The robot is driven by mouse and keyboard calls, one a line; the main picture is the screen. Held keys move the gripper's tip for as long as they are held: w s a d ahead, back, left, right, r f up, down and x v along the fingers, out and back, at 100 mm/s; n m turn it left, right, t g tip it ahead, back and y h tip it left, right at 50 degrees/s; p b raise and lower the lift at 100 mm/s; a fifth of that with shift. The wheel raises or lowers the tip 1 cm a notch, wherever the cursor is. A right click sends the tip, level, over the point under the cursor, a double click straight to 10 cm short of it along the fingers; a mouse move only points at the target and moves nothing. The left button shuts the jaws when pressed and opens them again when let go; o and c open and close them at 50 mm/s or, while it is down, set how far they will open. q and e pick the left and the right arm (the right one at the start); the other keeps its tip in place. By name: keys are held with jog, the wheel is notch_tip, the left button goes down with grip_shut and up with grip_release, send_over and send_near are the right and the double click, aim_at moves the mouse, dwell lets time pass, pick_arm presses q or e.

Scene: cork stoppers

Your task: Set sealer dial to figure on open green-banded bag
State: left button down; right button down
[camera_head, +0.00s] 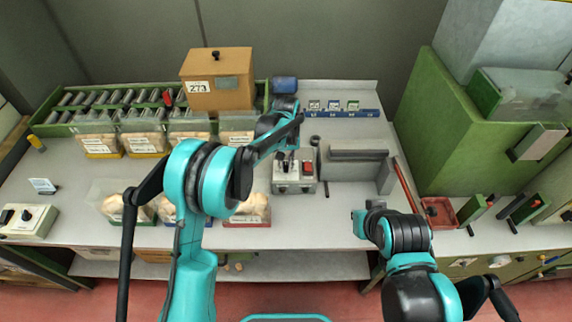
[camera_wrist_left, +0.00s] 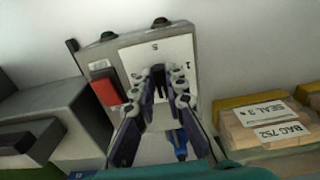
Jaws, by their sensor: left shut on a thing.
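The sealer's grey control box (camera_head: 293,185) stands mid-table with a red switch (camera_head: 307,168). In the left wrist view its white dial plate (camera_wrist_left: 140,57) shows a 5 and a 1. My left gripper (camera_head: 285,160) is shut on the dial's knob; in the wrist view its fingers (camera_wrist_left: 160,88) close over the plate and mostly hide the knob and its pointer. The open green-banded bag (camera_head: 115,207) lies front left, partly behind my left arm; its figure is too small to read. My right gripper (camera_head: 359,222) is over the table's front right; its jaws are unclear.
The sealer's long grey bar (camera_head: 358,155) is right of the box. Yellow-banded bags (camera_head: 100,146) stand at the back left; one in the wrist view (camera_wrist_left: 268,120) reads SEAL 3, BAG 752. A brown box (camera_head: 217,88) marked 273 stands behind. A red tray (camera_head: 438,212) is at right.

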aim_at(286, 167)
pick_arm(q)
jog(key=c, duration=1.6)
grip_release()
jog(key=shift+o, duration=0.2)
notch_tip(286, 167, up, 12)
